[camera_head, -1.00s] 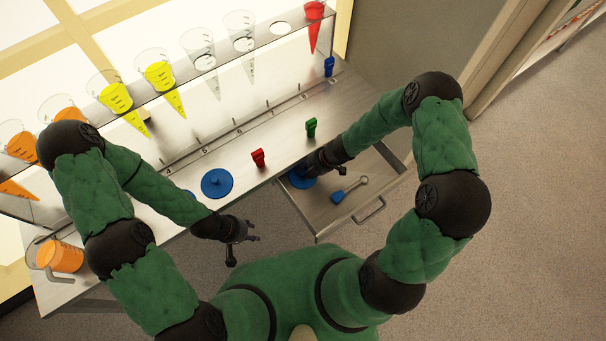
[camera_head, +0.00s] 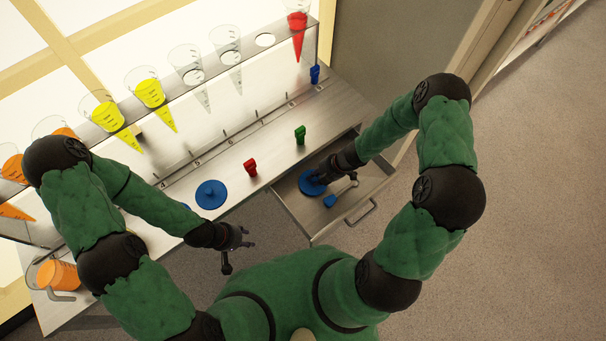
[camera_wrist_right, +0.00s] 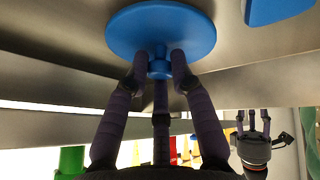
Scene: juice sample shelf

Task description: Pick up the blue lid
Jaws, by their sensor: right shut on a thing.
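A round blue lid (camera_head: 311,184) is over the open drawer. My right gripper (camera_head: 322,174) is at the lid and partly covers it. In the right wrist view the gripper's fingers (camera_wrist_right: 160,68) are closed around the knob of the blue lid (camera_wrist_right: 160,28). Whether the lid touches the drawer floor I cannot tell. A second blue lid (camera_head: 211,195) lies on the counter. A bit of blue shows behind my left forearm. My left gripper (camera_head: 240,254) is open and empty, in front of the counter.
The open drawer (camera_head: 330,229) also holds a blue-handled tool (camera_head: 336,198). Red (camera_head: 250,168), green (camera_head: 300,135) and blue (camera_head: 315,74) small pieces stand on the counter. A rack (camera_head: 210,68) of cones runs behind. An orange jug (camera_head: 57,275) is at left.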

